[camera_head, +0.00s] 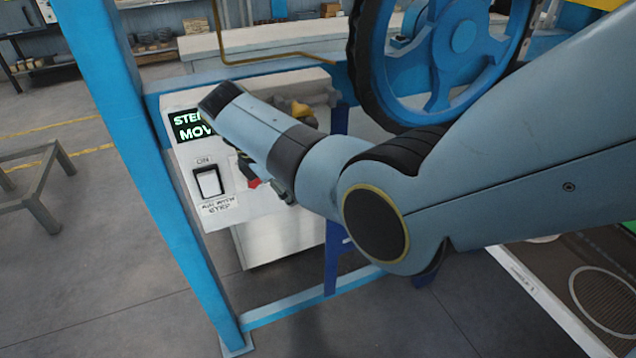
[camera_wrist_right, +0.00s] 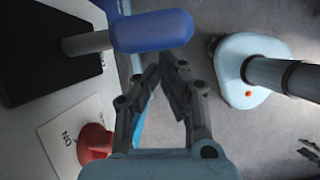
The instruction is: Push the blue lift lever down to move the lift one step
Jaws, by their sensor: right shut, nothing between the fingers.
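The blue lift lever (camera_wrist_right: 152,31) is a rounded handle on a short metal rod, coming out of a black plate (camera_wrist_right: 38,50) at the upper left of the right wrist view. My right gripper (camera_wrist_right: 166,66) is shut and empty. Its fingertips are just below the lever's handle in that picture; I cannot tell whether they touch it. In the head view my right arm crosses in front of the white control panel (camera_head: 283,205).
A red knob (camera_wrist_right: 95,140) is left of my right gripper, next to a white label. The panel carries a green-lettered display (camera_head: 186,127) and a rocker switch (camera_head: 208,182). A blue frame post (camera_head: 150,150) stands left of it. A blue wheel (camera_head: 440,60) is above right.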

